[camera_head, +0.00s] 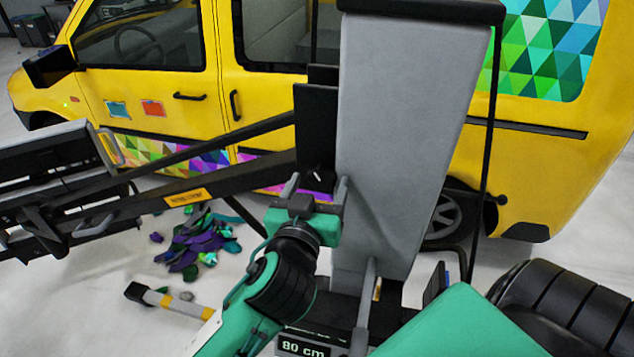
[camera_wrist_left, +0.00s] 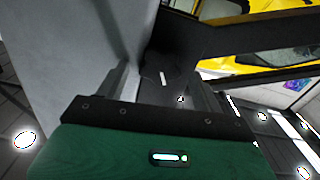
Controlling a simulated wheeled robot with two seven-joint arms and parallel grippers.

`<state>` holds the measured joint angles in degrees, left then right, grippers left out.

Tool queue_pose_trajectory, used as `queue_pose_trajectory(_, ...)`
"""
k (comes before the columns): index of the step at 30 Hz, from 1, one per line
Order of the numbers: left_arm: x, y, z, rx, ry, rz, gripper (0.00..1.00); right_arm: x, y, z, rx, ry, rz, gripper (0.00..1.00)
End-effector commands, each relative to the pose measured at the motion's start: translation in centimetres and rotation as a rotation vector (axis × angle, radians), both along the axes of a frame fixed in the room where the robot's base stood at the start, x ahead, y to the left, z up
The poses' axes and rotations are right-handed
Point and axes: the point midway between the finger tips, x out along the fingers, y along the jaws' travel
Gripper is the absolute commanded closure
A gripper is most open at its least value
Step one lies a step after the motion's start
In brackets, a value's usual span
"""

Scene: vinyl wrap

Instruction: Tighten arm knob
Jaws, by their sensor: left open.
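The black arm knob (camera_head: 317,177), with a short white mark, sits at the black bracket where the two dark arms meet the grey column (camera_head: 410,130). My left gripper (camera_head: 316,186) is open, with one finger to each side of the knob. In the left wrist view the knob (camera_wrist_left: 163,72) appears dark and poorly outlined between and beyond the fingers (camera_wrist_left: 160,82); contact cannot be told. The column (camera_wrist_left: 75,50) stands close on the left there. My right gripper is not in view.
A yellow van (camera_head: 260,95) with coloured triangle patterns stands behind. A dark rack (camera_head: 60,185) hangs at the left on the dark arms (camera_head: 190,190). Purple and teal scraps (camera_head: 195,240) and a grey-yellow bar (camera_head: 170,300) lie on the pale floor. An "80 cm" label (camera_head: 303,347) shows below.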

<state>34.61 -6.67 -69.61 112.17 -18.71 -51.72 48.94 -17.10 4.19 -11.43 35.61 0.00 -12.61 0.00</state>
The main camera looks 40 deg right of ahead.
Motion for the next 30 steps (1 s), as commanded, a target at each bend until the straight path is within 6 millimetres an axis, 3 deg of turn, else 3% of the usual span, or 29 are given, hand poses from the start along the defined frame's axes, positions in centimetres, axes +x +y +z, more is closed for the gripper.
queue_pose_trajectory(6,-0.01,-0.01,-0.01,0.000,0.000,0.000,0.34,-0.15,-0.06,-0.03,0.000,0.002,0.000,0.64)
queue_pose_trajectory(12,-0.03,0.00,0.00,0.000,0.000,0.000,0.73,-0.26,-0.51,-0.04,-0.006,0.003,0.001,0.64)
queue_pose_trajectory(13,-0.03,0.00,0.00,0.000,0.000,0.000,0.76,-0.26,-0.57,-0.03,-0.006,0.004,0.002,0.64)
queue_pose_trajectory(30,-0.04,-0.04,0.04,0.118,-0.138,0.001,0.76,-0.29,-0.90,0.23,-0.009,0.004,0.003,0.64)
